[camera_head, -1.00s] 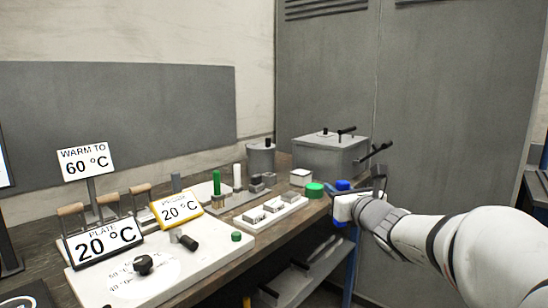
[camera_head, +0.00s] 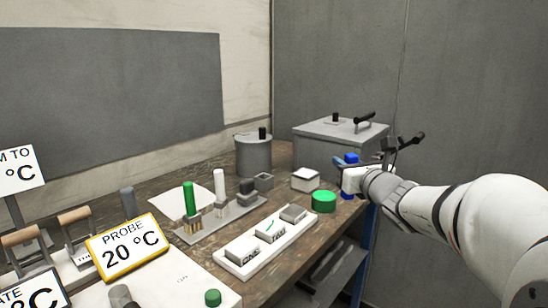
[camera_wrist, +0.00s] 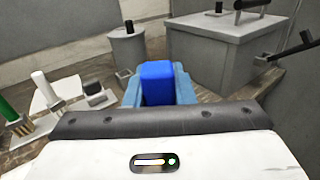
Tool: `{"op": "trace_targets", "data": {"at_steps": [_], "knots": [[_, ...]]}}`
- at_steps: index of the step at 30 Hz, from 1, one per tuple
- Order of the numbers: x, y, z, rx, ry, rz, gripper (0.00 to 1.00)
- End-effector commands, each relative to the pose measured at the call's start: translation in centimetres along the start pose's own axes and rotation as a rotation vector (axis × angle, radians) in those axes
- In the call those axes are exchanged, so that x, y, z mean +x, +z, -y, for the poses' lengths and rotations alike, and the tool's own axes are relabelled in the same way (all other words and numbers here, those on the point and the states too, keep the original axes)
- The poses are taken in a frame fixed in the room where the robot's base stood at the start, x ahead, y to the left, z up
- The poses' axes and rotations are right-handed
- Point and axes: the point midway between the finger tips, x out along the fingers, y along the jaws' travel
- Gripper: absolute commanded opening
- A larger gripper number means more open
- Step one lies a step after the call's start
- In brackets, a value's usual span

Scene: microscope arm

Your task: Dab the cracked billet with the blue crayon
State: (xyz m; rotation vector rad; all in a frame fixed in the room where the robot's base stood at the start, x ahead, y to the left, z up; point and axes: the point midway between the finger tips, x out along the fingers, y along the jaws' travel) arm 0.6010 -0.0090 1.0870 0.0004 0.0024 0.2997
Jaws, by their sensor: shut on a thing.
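My gripper (camera_head: 350,163) is shut on the blue crayon (camera_wrist: 158,82), whose blue end shows between the light-blue fingers in the wrist view. It is held in the air by the bench's right edge, apart from the billets. A white tray (camera_head: 240,268) on the bench bears three grey billets: a near one (camera_head: 245,250), a middle one (camera_head: 272,234) with a green stroke on top, and a far one (camera_head: 293,213). Their front labels are too small to read, and I cannot tell which is cracked. A rack (camera_head: 232,218) holds an upright green crayon (camera_head: 189,199) and white crayon (camera_head: 220,184).
A green round pot (camera_head: 323,202) and a white-topped box (camera_head: 305,180) stand between tray and gripper. A grey canister (camera_head: 253,158) and large lidded box (camera_head: 335,145) stand behind. Temperature signs, including a yellow-framed probe sign (camera_head: 128,248), stand at left.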

Motion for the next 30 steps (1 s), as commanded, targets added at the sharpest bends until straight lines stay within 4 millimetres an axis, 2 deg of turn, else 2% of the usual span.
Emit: {"op": "trace_targets", "data": {"at_steps": [10, 14, 22, 30], "knots": [[0.3, 0.1, -0.6, 0.003, 0.016, 0.000, 0.00], [1.1, 0.6, -1.4, 0.024, 0.054, -0.004, 0.00], [4.1, 0.9, -5.6, 0.128, 0.239, -0.022, 0.00], [5.3, 0.9, -10.8, 0.241, 0.436, -0.058, 0.00]]}}
